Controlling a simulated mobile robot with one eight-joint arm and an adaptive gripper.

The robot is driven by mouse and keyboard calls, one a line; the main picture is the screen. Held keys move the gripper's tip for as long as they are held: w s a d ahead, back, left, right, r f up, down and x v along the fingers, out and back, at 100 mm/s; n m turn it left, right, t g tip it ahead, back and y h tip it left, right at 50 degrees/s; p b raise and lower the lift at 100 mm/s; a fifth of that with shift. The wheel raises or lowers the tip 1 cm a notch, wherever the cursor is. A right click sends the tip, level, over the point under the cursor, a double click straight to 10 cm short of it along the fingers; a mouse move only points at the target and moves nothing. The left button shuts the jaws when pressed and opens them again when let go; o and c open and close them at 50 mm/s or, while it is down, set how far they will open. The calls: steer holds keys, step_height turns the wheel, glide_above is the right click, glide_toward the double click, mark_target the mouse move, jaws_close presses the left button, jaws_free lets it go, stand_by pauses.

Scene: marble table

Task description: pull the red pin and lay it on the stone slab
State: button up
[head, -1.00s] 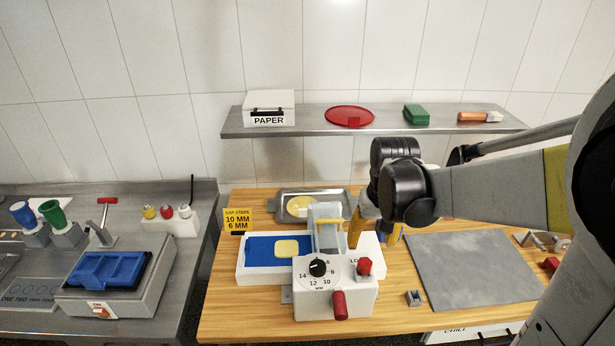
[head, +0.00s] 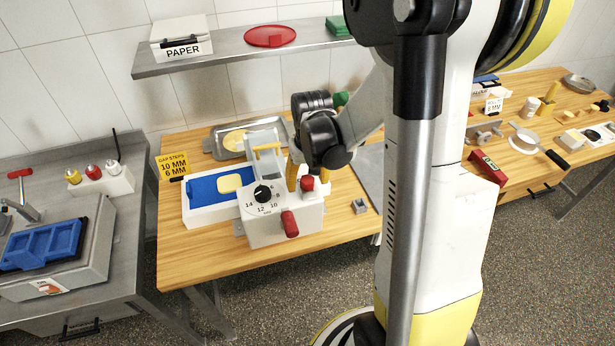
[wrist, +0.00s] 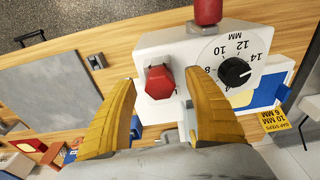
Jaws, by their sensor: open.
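The red pin (head: 308,183) has a hexagonal head and stands in the white dial machine (head: 262,212), to one side of the black dial (wrist: 235,72). In the wrist view the pin's head (wrist: 159,82) shows between my two yellow fingers. My gripper (wrist: 158,96) is open, one finger on each side of the head; I cannot tell whether either finger touches it. In the head view my gripper (head: 305,176) is right at the pin. The grey stone slab (wrist: 52,92) lies flat and bare on the wooden table; my arm mostly hides it in the head view.
A red handle (head: 289,223) sticks out of the machine's front near the pin. A small grey block (head: 360,206) stands between machine and slab. A metal tray (head: 219,146) lies behind the machine. A shelf (head: 230,58) runs along the wall above.

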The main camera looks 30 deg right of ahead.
mark_target(307, 178)
steer(key=shift+c, duration=0.2)
jaws_close()
steer(key=shift+r+p, duration=1.5)
steer(key=shift+r, duration=0.7)
steer(key=shift+r+p, duration=1.4)
steer(key=shift+r, duration=0.65)
steer(key=shift+f, duration=0.1)
